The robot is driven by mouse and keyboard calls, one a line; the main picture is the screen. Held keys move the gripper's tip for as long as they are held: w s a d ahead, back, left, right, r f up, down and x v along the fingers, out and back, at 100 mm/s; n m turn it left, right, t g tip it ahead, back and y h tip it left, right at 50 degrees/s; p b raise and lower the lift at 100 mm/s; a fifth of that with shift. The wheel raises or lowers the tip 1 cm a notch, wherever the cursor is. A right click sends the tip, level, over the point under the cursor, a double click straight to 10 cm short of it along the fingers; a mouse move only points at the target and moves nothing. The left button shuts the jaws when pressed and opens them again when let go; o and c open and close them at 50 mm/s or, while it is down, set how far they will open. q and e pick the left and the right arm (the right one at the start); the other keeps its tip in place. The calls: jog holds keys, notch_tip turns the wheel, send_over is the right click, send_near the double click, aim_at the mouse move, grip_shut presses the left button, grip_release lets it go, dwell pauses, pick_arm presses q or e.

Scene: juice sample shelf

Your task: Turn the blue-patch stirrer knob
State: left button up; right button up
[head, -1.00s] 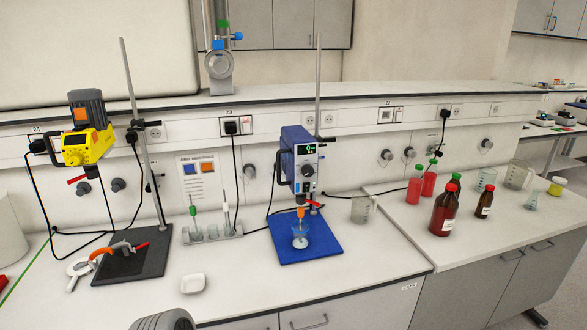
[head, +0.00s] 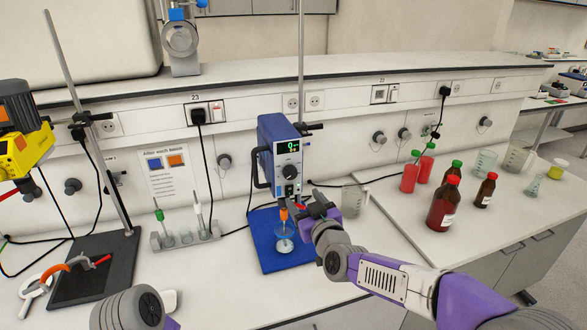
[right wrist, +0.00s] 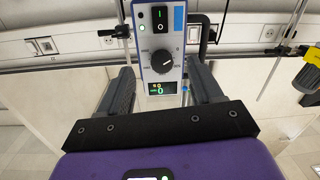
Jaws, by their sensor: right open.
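The blue stirrer (head: 266,150) stands upright on its blue base plate (head: 268,256), its green display lit above a round black knob (head: 290,170). In the right wrist view the picture is turned over: the knob (right wrist: 163,62) sits above the display, and a blue patch (right wrist: 180,18) shows beside the power switch. My right gripper (head: 314,203) is open and empty, in front of the stirrer and low to the right of the knob in the head view. In the wrist view its fingers flank the knob left and right, apart from it. My left gripper is out of view.
A clear beaker (head: 284,238) stands on the base plate under the stirrer. Another beaker (head: 353,202) is to its right. A yellow stirrer (head: 25,150) is at the left, a small rack (head: 183,240) between them. Red and brown bottles (head: 444,205) stand on the right bench.

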aim_at(292, 176)
jog(key=shift+w+a+r+p, duration=0.25)
jog(key=shift+w+a+r, duration=0.2)
jog(key=shift+w, duration=0.75)
jog(key=shift+w+a+r+p, duration=0.25)
jog(key=shift+w+a, duration=0.25)
jog(key=shift+w, duration=0.65)
jog(key=shift+w+a+r+p, duration=0.2)
jog(key=shift+w+a+r, duration=0.25)
jog(key=shift+w, duration=0.75)
jog(key=shift+c, duration=0.5)
jog(key=c, duration=1)
